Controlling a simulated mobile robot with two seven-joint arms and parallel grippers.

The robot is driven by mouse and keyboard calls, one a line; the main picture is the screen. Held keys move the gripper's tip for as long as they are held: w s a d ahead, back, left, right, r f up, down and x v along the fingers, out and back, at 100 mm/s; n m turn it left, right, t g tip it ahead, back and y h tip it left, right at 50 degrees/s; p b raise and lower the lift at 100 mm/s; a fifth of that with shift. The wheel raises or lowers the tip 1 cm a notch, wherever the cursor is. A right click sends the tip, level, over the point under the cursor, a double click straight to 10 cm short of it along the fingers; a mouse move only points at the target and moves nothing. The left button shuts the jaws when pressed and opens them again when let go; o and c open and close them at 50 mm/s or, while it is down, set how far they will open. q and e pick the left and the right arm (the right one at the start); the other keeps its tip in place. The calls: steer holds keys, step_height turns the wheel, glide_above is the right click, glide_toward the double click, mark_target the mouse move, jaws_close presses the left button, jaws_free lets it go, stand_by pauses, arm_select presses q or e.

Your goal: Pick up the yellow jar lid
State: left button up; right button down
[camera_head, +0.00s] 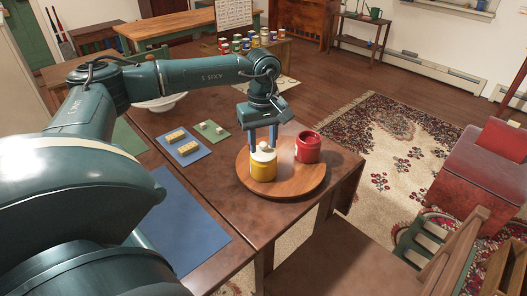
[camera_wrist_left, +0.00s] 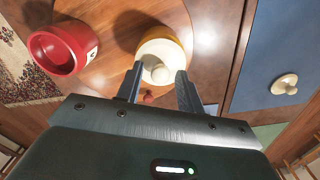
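The yellow jar (camera_head: 263,171) stands on a round wooden board, and its cream lid (camera_head: 263,155) with a round knob sits on top. In the left wrist view the lid (camera_wrist_left: 165,49) and its pale knob show just beyond and between my fingertips. My left gripper (camera_head: 263,137) points down over the lid. Its two fingers are apart, with the knob between or just below their tips; I cannot tell whether they touch it. In the left wrist view the open fingers (camera_wrist_left: 160,80) show clearly. My right gripper is not in view.
An open red jar (camera_head: 308,147) stands close to the right on the round board (camera_head: 285,190). In the wrist view another cream knobbed lid (camera_wrist_left: 285,84) lies on a blue mat (camera_wrist_left: 270,40). Yellow blocks (camera_head: 187,148) lie on a smaller blue mat. A chair (camera_head: 365,255) stands at the near right.

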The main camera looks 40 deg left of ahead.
arm_select(q)
jaws_close()
